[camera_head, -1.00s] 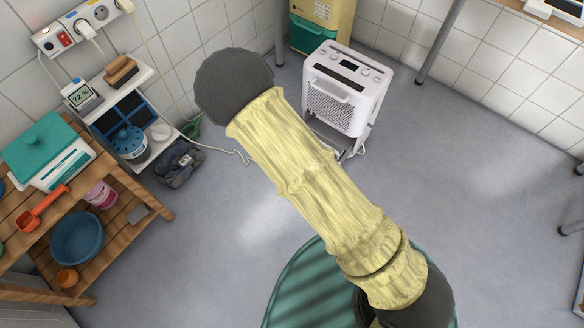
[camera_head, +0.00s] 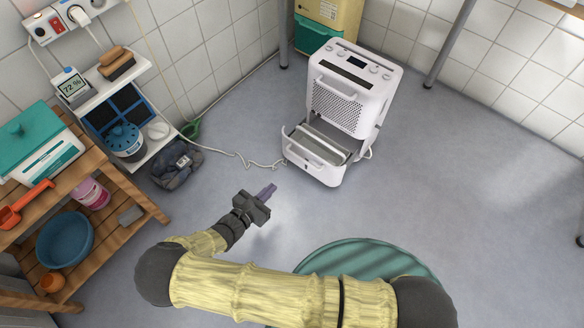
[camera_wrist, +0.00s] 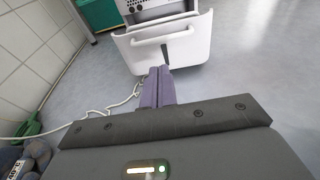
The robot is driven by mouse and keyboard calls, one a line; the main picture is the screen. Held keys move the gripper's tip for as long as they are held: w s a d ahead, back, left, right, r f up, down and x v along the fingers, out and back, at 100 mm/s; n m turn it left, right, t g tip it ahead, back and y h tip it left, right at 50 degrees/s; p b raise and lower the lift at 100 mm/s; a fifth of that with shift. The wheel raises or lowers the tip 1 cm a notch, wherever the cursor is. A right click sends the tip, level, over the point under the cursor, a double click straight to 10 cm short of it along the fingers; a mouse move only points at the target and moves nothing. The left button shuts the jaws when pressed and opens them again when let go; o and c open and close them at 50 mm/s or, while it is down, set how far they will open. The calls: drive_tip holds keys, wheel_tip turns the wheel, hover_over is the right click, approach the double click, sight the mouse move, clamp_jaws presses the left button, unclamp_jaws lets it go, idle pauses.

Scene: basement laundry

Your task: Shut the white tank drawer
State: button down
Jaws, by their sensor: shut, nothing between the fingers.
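The white tank drawer (camera_head: 315,157) sticks out from the bottom of the white dehumidifier (camera_head: 350,88), and its open top shows. In the wrist view the drawer front (camera_wrist: 165,47) with its handle faces me, straight ahead of the fingertips. My gripper (camera_head: 270,190) is shut and empty, its purple fingers together. It is in front of the drawer, lower left of it in the head view, with a gap of floor between. In the wrist view the fingers (camera_wrist: 158,75) overlap the drawer's lower edge; contact there cannot be told.
A white cord (camera_head: 245,160) lies on the floor left of the drawer. A wooden shelf (camera_head: 120,195) with tubs stands at the left, a dark bundle (camera_head: 176,165) beside it.

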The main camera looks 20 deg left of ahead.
sight(301, 160)
drive_tip(key=b+x, duration=0.9)
drive_tip(key=x, duration=0.5)
drive_tip(key=shift+d, duration=0.15)
